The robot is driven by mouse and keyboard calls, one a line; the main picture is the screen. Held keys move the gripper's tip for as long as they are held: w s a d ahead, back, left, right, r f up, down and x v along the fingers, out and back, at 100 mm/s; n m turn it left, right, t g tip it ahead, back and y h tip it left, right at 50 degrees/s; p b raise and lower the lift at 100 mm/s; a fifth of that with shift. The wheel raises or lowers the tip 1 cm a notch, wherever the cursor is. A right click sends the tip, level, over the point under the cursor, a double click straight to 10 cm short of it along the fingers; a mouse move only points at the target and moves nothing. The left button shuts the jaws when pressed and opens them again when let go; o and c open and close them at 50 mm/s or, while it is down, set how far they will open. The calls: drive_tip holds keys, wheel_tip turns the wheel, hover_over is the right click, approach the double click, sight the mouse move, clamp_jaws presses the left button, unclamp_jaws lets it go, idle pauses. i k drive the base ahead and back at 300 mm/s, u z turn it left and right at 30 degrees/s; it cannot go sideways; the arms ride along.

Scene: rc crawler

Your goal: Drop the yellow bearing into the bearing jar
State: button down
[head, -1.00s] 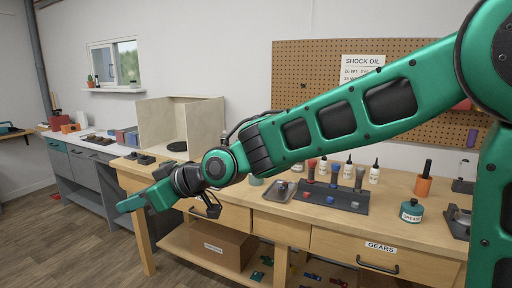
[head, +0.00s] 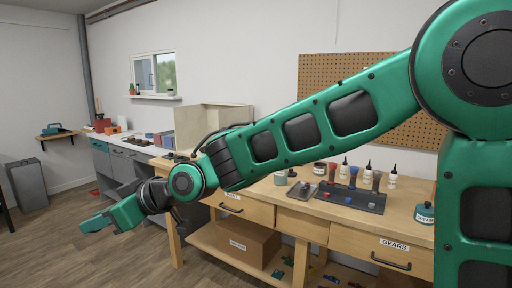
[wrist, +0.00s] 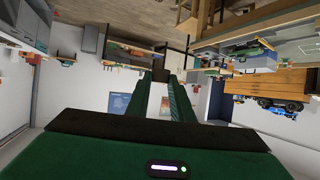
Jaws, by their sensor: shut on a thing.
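My gripper (head: 88,225) is held out over the open floor at the left of the head view, clear of the benches. In the wrist view its two fingers (wrist: 160,77) run close together at the tips. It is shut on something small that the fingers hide. No yellow bearing can be made out in either view. I cannot tell which container is the bearing jar. A small dark-lidded jar (head: 319,168) and a grey-green cup (head: 281,177) stand on the wooden workbench, far to the right of my gripper.
The wooden workbench (head: 405,218) has a dark tray (head: 350,199) with several bottles behind it. A teal grease jar (head: 424,212) stands at its right. A grey bench (head: 125,158) runs along the wall. A grey bin (head: 30,185) stands far left. The floor (head: 60,260) is clear.

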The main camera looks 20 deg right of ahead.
sight(278, 185)
drive_tip(key=u, duration=1)
drive_tip(key=i, duration=2.65)
drive_tip(key=z, duration=3.3)
